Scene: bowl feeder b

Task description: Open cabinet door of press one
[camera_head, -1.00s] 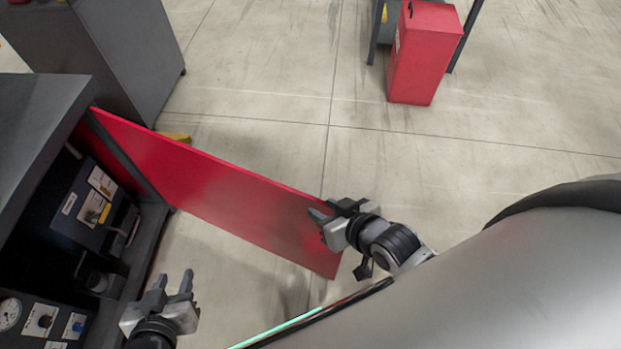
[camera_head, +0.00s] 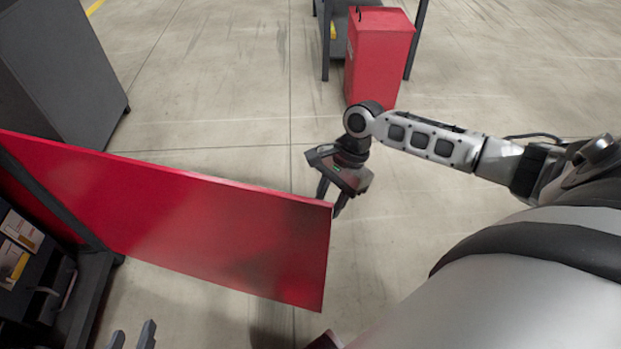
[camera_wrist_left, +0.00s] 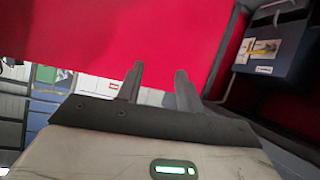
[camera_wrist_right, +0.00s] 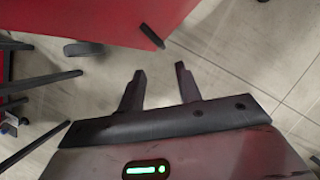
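The red cabinet door (camera_head: 200,225) stands swung out from the dark cabinet at the left, and the inside of the cabinet shows. My right gripper (camera_head: 332,200) is at the door's free edge, its fingers pointing down and partly behind the door's corner. In the right wrist view its fingers (camera_wrist_right: 160,75) are apart and empty, with the door's corner (camera_wrist_right: 125,20) beyond. My left gripper (camera_head: 132,336) shows only its fingertips at the bottom of the head view, on the near side of the door. In the left wrist view its fingers (camera_wrist_left: 159,76) are apart and empty, facing the red door (camera_wrist_left: 110,35).
A labelled dark unit (camera_head: 22,245) sits inside the cabinet. A grey cabinet (camera_head: 60,70) stands behind the door at upper left. A red box (camera_head: 378,58) stands by a dark-legged stand at the top. The floor between is clear.

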